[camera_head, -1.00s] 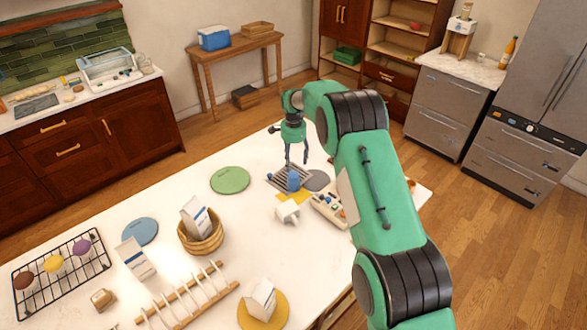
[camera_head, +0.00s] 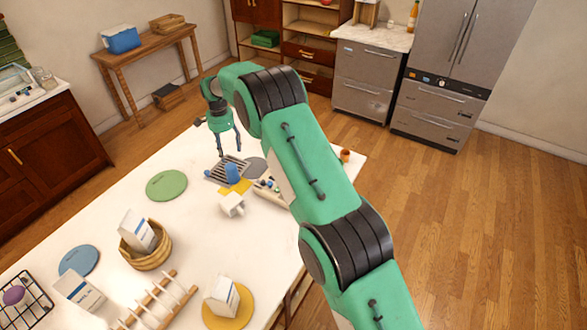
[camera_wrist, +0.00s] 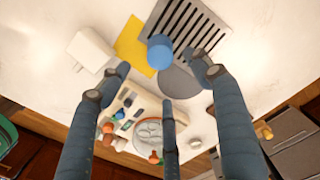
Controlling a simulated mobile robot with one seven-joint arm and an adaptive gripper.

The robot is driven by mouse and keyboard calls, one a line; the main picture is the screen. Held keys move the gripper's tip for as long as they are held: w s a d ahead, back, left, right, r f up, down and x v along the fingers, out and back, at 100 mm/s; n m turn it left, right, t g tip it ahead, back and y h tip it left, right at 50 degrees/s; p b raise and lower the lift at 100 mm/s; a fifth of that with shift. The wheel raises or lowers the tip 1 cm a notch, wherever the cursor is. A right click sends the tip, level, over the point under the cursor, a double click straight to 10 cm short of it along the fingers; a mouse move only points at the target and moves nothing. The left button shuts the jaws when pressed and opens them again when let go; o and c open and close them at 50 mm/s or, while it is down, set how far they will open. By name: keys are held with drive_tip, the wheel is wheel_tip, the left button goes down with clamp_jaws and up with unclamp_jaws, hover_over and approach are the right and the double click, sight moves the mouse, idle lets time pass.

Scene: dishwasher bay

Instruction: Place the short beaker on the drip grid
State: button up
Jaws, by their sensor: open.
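The short beaker (camera_head: 233,172) is a small blue cylinder and looks upright. It stands at the near edge of the slotted grey drip grid (camera_head: 215,171); I cannot tell whether its whole base is on the slats. In the wrist view the beaker (camera_wrist: 160,52) overlaps a corner of the grid (camera_wrist: 190,22), beside a yellow sheet and a grey disc. My gripper (camera_head: 229,153) is open, just above the beaker and grid, fingers pointing down. In the wrist view its spread fingers (camera_wrist: 163,78) hold nothing, and the beaker shows between and beyond them.
A yellow sheet (camera_wrist: 133,45), a white block (camera_wrist: 90,50), a grey disc (camera_wrist: 180,83) and a tray of small parts (camera_wrist: 130,113) crowd the grid. A green disc (camera_head: 166,186), a basket (camera_head: 148,258) with a carton and a wooden rack (camera_head: 160,302) are farther off.

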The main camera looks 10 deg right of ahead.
drive_tip(key=s+d+r+n+t, duration=0.1)
drive_tip(key=s+d+r, duration=0.35)
drive_tip(key=r, duration=0.45)
drive_tip(key=s+d+r+n, duration=0.1)
drive_tip(key=s+d+r, duration=0.3)
drive_tip(key=r, duration=0.5)
drive_tip(key=s+d+r+n+t, duration=0.1)
drive_tip(key=s+d+r+n, duration=0.15)
drive_tip(key=s+r, duration=0.5)
drive_tip(key=s+d+r+n+t, duration=0.1)
drive_tip(key=s+d+r, duration=0.2)
drive_tip(key=s+r, duration=0.35)
drive_tip(key=s+d+r+n, duration=0.1)
drive_tip(key=s+d+r, duration=0.35)
drive_tip(key=s, duration=0.35)
drive_tip(key=s+d+f+n+t, duration=0.1)
drive_tip(key=s+d+n, duration=0.1)
drive_tip(key=s, duration=1.3)
drive_tip(key=s+d+f+n+t, duration=0.1)
drive_tip(key=s+d, duration=0.3)
drive_tip(key=s, duration=1.1)
drive_tip(key=shift+s+f+n+t, duration=0.35)
drive_tip(key=shift+f+n, duration=0.2)
drive_tip(key=shift+n, duration=0.1)
drive_tip(key=shift+d+f, duration=0.1)
